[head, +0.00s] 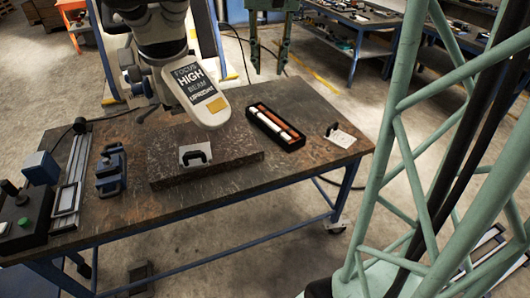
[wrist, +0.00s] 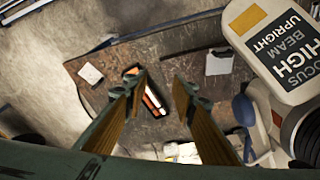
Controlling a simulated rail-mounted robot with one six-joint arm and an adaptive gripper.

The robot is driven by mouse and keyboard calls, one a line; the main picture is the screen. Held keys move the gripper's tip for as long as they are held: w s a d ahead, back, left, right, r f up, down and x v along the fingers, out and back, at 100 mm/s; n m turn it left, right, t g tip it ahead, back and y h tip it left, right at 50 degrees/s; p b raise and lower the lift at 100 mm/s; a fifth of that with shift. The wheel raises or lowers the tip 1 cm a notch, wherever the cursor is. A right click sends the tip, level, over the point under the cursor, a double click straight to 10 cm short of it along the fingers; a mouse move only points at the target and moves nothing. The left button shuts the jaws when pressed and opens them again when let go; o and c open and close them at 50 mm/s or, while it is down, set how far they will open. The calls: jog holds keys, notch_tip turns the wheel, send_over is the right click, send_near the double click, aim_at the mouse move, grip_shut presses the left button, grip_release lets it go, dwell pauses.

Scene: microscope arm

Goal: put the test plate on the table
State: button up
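Two small white plates with dark handles are in view, and I cannot tell which is the test plate. One white plate (head: 195,157) lies on the dark stone slab (head: 225,155) below the microscope head; it also shows in the wrist view (wrist: 219,63). The other white plate (head: 342,138) lies on the table (head: 320,163) near its right end; in the wrist view it is at the left (wrist: 90,74). My gripper (head: 268,68) is open and empty, beyond the table's far edge in the head view. Its spread fingers show in the wrist view (wrist: 160,88).
The white microscope head (head: 198,88) overhangs the slab. A black box with pale rods (head: 276,127) lies between slab and right plate. A blue clamp (head: 111,168) and a control box (head: 22,222) stand at left. Some bare tabletop surrounds the right plate.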

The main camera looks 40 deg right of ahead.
jog(key=s+a+r+n, duration=0.3)
jog(key=s+a+r, duration=0.1)
jog(key=s+a, duration=0.85)
jog(key=s+a+f+n+t, duration=0.1)
jog(key=s+a+n, duration=0.1)
jog(key=s+a, duration=0.3)
jog(key=s+a+f+n+y, duration=0.1)
jog(key=s+a, duration=0.3)
jog(key=s, duration=0.8)
jog(key=shift+a+f+n+t, duration=0.4)
jog(key=shift+f+n, duration=0.2)
jog(key=shift+n, duration=0.1)
